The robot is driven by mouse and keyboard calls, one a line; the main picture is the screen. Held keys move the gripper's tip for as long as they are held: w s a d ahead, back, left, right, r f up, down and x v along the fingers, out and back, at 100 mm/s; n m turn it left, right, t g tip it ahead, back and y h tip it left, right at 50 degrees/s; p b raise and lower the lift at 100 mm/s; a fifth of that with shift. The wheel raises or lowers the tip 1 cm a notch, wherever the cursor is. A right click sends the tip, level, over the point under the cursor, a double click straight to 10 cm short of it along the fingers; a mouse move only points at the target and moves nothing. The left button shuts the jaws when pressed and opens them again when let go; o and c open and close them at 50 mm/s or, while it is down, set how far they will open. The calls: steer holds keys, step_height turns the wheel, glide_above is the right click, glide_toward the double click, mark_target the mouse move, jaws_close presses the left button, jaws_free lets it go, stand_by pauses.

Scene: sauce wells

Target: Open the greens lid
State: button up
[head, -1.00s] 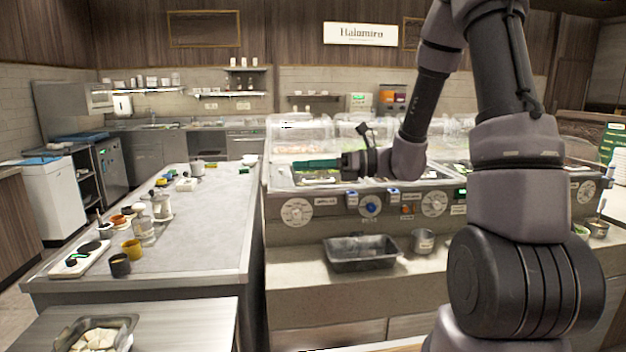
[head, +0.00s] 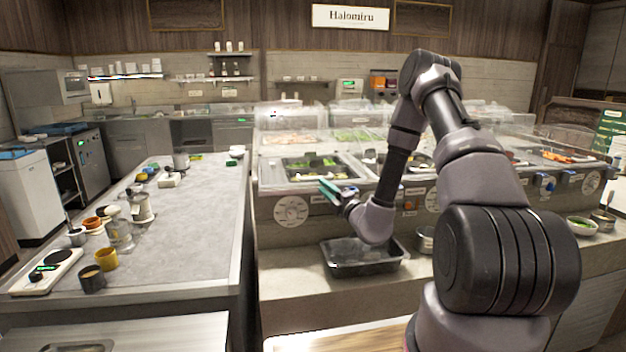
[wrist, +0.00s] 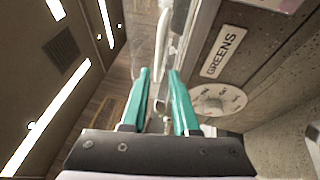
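The counter with wells (head: 275,190) runs across the middle and right of the head view. Its leftmost well (head: 318,166) shows green food, with clear covers (head: 290,118) behind; I cannot tell which clear piece is the greens lid or how it stands. A GREENS label (wrist: 223,52) and a dial (wrist: 220,100) show at right in the wrist view. My gripper (head: 325,186) is in front of the counter's front panel, below the leftmost well. Its teal fingers (wrist: 160,72) are apart, with a pale bar (wrist: 161,40) beyond them; no hold on it shows.
A dark pan (head: 362,262) stands on the lower ledge beneath my gripper. A metal pot (head: 425,240) is right of it. The left worktop (head: 190,215) carries jars and cups along its left side; its middle is clear.

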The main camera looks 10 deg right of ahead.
mark_target(315, 179)
steer(key=x, duration=0.6)
steer(key=shift+w+a+r, duration=0.1)
steer(key=shift+w+a, duration=0.1)
steer(key=shift+w, duration=0.15)
jaws_close()
stand_by(1.1)
